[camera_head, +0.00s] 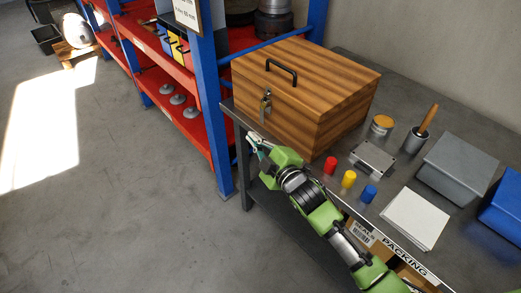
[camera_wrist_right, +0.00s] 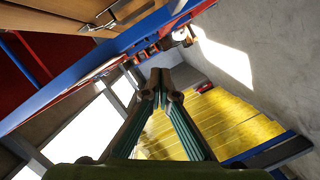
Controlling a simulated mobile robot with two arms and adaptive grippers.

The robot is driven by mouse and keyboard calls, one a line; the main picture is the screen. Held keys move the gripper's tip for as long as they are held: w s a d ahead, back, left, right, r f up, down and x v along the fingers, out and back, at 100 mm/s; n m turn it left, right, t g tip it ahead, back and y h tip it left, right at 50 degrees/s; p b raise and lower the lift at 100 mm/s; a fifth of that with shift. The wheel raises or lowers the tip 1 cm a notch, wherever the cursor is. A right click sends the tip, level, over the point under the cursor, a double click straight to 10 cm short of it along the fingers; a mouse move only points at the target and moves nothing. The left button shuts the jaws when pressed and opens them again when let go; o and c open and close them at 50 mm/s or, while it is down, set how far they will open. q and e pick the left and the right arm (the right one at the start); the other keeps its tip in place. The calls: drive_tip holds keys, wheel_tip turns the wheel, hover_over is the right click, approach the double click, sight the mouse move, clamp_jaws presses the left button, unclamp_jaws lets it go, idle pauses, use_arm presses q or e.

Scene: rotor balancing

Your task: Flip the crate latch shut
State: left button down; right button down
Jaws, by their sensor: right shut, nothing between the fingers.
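The wooden crate (camera_head: 350,85) stands on the grey packing table with its lid down and a black handle on top. Its metal latch (camera_head: 265,104) is on the front face, near the lid seam; whether it is fastened is too small to tell. My right gripper (camera_head: 251,137) is shut and empty, below the latch and in front of the crate, apart from the latch. In the right wrist view, the shut fingers (camera_wrist_right: 161,78) point away from the crate (camera_wrist_right: 45,18), and the latch (camera_wrist_right: 106,18) shows at the upper left. My left gripper is not in view.
Red, yellow and blue pieces (camera_head: 349,179), a metal block (camera_head: 372,159), a jar (camera_head: 381,125), a brush pot (camera_head: 414,140), white sheets (camera_head: 415,217) and grey (camera_head: 457,165) and blue bins stand right of the crate. A blue-and-red shelf (camera_head: 207,95) is left.

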drive_tip(key=shift+f+b+v, duration=0.15)
drive_tip(key=shift+v, duration=0.9)
drive_tip(key=shift+f+b+v, duration=0.15)
drive_tip(key=shift+v, duration=0.85)
drive_tip(key=shift+s+a+r, duration=0.1)
drive_tip(key=shift+s+a, duration=0.1)
drive_tip(key=s+d+f+m+g+h, duration=0.2)
drive_tip(key=s+d+f, duration=0.2)
drive_tip(key=f, duration=0.8)
drive_tip(key=s+d+f+m+g+h, duration=0.1)
drive_tip(key=s+d+f+m+g, duration=0.25)
drive_tip(key=f, duration=0.85)
drive_tip(key=s+d+f+m+g+h, duration=0.15)
drive_tip(key=s+d+f, duration=0.35)
drive_tip(key=f, duration=0.7)
drive_tip(key=s+d+f+m+g+h, duration=0.1)
drive_tip(key=s+d+f+m+g, duration=0.15)
drive_tip(key=s+f, duration=1.1)
drive_tip(key=s+d+f+m+g, duration=0.1)
drive_tip(key=s+f, duration=0.1)
drive_tip(key=s, duration=0.6)
drive_tip(key=s+d+f+m+g, duration=0.1)
drive_tip(key=s+f+m+g, duration=0.1)
drive_tip(key=s, duration=0.7)
drive_tip(key=s+d+f+m+g+h, duration=0.1)
drive_tip(key=s+f, duration=0.2)
drive_tip(key=s, duration=0.6)
